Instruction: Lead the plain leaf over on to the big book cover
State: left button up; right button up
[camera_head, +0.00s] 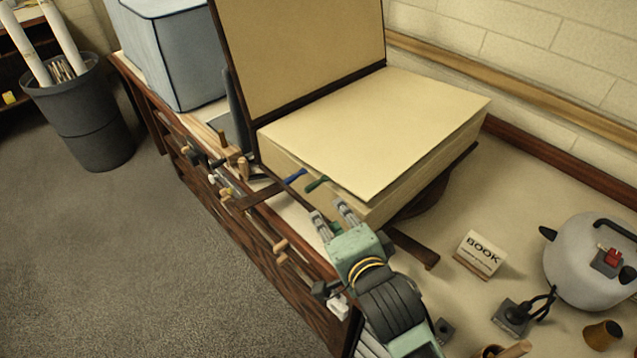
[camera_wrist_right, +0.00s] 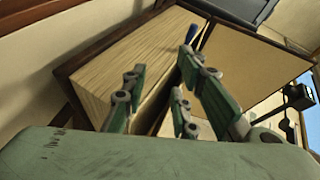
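The plain leaf (camera_head: 385,130) lies flat, cream and blank, on top of the thick page block of the big open book. The big book cover (camera_head: 310,45), tan with a dark border, stands up steeply at the block's left side. My right gripper (camera_head: 331,217) is at the near corner of the block, its fingers apart. In the right wrist view its fingers (camera_wrist_right: 160,95) are spread in front of the page block (camera_wrist_right: 125,65), with the cover (camera_wrist_right: 245,65) beyond. I cannot tell whether they touch the leaf. My left gripper is not in view.
A blue tab (camera_head: 294,175) and a green tab (camera_head: 317,184) stick out near the block's front edge. Wooden-handled pieces (camera_head: 235,160) line the table edge. A BOOK sign (camera_head: 480,254) and a grey kettle-like pot (camera_head: 590,262) stand at right. A blue box (camera_head: 180,60) stands behind.

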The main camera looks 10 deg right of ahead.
aim_at(315, 188)
jog(key=shift+m+t+y, duration=0.4)
jog(key=shift+m+t, duration=0.1)
jog(key=shift+m, duration=0.4)
jog(key=shift+w+a+r+p, duration=0.25)
jog(key=shift+w+a, duration=0.2)
jog(key=shift+w, duration=1.05)
jog(key=shift+w+a+r+p, duration=0.2)
jog(key=shift+w+a, duration=0.3)
jog(key=shift+w, duration=0.95)
jog(key=shift+w+a+r+p, duration=0.25)
jog(key=shift+w+a, duration=0.2)
jog(key=shift+w, duration=1.05)
jog(key=shift+c, duration=0.7)
grip_shut()
